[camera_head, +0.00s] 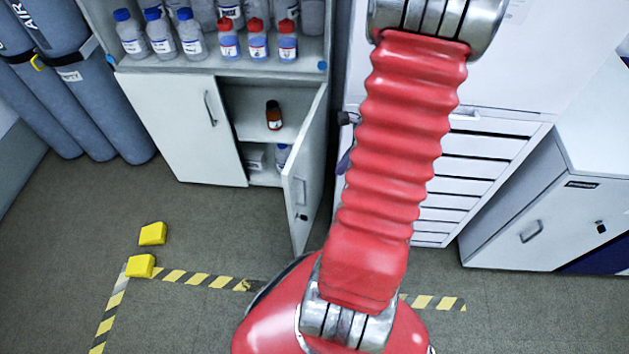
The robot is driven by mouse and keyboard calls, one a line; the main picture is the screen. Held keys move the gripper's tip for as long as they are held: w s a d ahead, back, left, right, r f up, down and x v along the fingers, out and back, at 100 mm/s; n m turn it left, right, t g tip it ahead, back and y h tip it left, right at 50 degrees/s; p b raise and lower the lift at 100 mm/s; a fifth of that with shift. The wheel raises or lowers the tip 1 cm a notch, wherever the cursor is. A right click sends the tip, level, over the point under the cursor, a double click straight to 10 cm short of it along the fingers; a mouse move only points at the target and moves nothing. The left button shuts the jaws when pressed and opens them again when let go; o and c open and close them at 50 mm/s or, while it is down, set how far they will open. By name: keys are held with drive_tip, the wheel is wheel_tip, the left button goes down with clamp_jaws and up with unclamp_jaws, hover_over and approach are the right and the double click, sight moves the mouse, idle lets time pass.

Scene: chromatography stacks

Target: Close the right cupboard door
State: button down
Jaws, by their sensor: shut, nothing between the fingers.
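The right cupboard door (306,165) stands open, swung out from the cupboard's right side toward me. Its outer face is turned to the right or edge-on, and a handle (301,192) shows on it near the free edge. The left cupboard door (175,125) is shut. The opening between them shows a shelf with a brown bottle (273,115), and pale containers (255,158) below. My red arm crosses the picture to the right of the open door and hides part of what lies behind it. My gripper is not in view.
Blue- and red-capped bottles (257,42) stand on the shelf above. Grey gas cylinders (70,80) stand at left. Two yellow blocks (141,265) and striped floor tape (195,279) lie in front. A white drawer unit (465,170) is at right.

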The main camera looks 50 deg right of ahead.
drive_tip(key=shift+f, duration=0.1)
drive_tip(key=w+a+f, duration=0.4)
drive_tip(key=w+f, duration=0.2)
drive_tip(key=f, duration=0.3)
drive_tip(key=shift+a, duration=0.35)
idle(0.4)
drive_tip(key=shift+w, duration=0.2)
